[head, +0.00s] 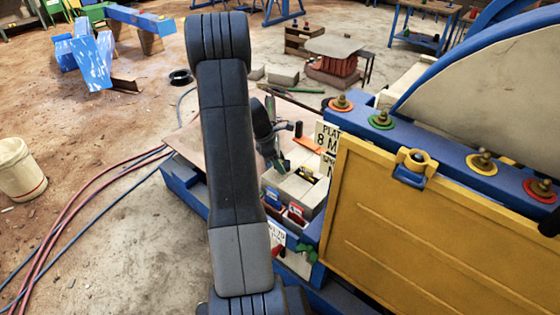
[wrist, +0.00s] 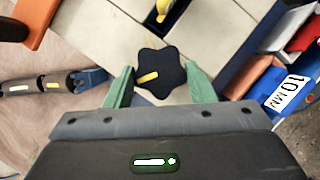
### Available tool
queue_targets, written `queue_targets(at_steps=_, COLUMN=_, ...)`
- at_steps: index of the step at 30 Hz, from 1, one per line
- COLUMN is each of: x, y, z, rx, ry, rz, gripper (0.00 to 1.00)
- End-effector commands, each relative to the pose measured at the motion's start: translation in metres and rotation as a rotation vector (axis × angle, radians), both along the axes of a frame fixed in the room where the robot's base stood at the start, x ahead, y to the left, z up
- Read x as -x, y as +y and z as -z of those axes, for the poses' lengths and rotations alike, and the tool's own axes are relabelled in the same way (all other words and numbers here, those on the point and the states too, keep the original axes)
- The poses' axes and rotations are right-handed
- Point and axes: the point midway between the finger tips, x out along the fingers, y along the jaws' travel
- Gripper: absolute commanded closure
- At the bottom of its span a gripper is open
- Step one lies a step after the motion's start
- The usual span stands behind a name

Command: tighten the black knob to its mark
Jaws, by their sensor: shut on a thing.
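The black knob (wrist: 172,62) is a lobed, star-shaped knob with a short yellow line on it, in the middle of the wrist view. The line points to the lower left in the picture. My gripper (wrist: 160,72) has its green fingers on either side of the knob and is shut on it. In the head view my gripper (head: 283,166) is small, over a pale block (head: 300,187) beside the crusher, and the knob cannot be made out there. I cannot clearly tell a mark for the knob. A black and yellow part (wrist: 162,10) shows beyond the knob.
A blue holder labelled 10 MM (wrist: 285,90) is right of the knob. An orange part (wrist: 35,20) is at the upper left. The yellow panel (head: 425,225) and blue beam (head: 430,145) of the crusher stand to the right. Hoses (head: 95,205) lie on the floor.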

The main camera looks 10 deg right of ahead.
Motion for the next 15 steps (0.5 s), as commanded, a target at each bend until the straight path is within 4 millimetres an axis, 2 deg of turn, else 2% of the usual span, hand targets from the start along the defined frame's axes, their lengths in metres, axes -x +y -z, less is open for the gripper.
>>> queue_targets(at_steps=8, x=-0.0021, y=-0.0009, z=-0.0015, rx=0.002, ry=0.001, rz=0.168, gripper=0.73)
queue_targets(at_steps=15, x=-0.0042, y=-0.0021, z=-0.0015, rx=0.001, ry=0.001, rz=0.392, gripper=0.73)
